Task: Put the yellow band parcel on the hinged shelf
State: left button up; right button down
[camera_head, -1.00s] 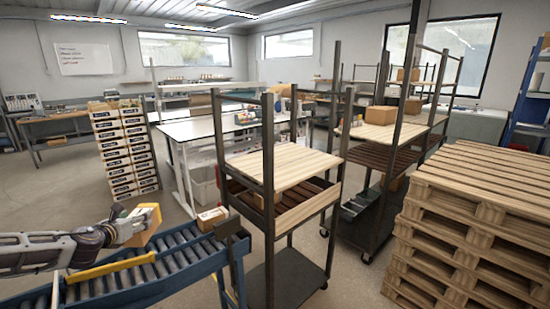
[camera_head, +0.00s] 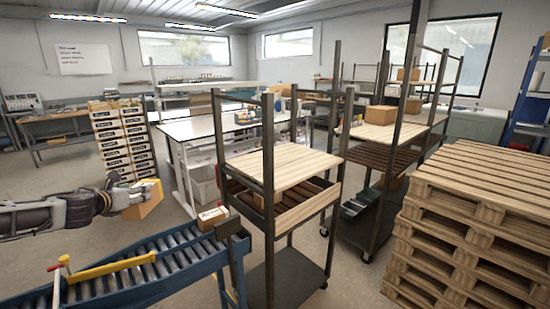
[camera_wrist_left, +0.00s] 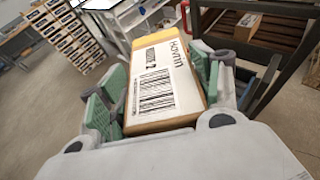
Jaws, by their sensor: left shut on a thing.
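My left gripper (camera_head: 128,194) is shut on a cardboard parcel (camera_head: 146,203) and holds it in the air above the roller conveyor. In the left wrist view the parcel (camera_wrist_left: 165,85) has a white label with a barcode and a yellow band (camera_wrist_left: 154,41) across its far end. The green finger pads sit on both sides of it. The near rack's light slatted wooden shelf (camera_head: 285,164) stands right of the parcel, looks level, and has a bare top. Which board is hinged I cannot tell. My right gripper is not in view.
A blue roller conveyor (camera_head: 125,272) lies below my left arm, with another parcel (camera_head: 212,217) at its far end. Dark uprights (camera_head: 267,185) frame the near rack. A pallet stack (camera_head: 470,230) stands at right. Stacked crates (camera_head: 124,145) and a white table (camera_head: 205,130) stand behind.

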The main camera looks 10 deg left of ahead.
pick_arm(q)
jog(key=shift+m+h, duration=0.7)
jog(key=shift+h, duration=0.2)
jog(key=r, duration=0.2)
jog(key=w+d+r, duration=0.1)
jog(key=r, duration=0.1)
jog(key=w+r, duration=0.1)
jog(key=r, duration=0.1)
jog(key=shift+w+d+r, duration=0.2)
jog(key=shift+d+r, duration=0.1)
jog(key=shift+d, duration=0.05)
jog(key=w+d+r+m+h, duration=0.2)
jog(key=d+r+h, duration=0.1)
jog(key=d+r, duration=0.25)
jog(key=s+d+f+m+g+h, duration=0.3)
jog(key=s+d+m+h, duration=0.2)
jog(key=d, duration=0.5)
jog(key=shift+s+d+f+m+h, duration=0.15)
jog(key=shift+s+f+m+h, duration=0.2)
jog(key=shift+m+h, duration=0.3)
jog(key=shift+r, duration=0.1)
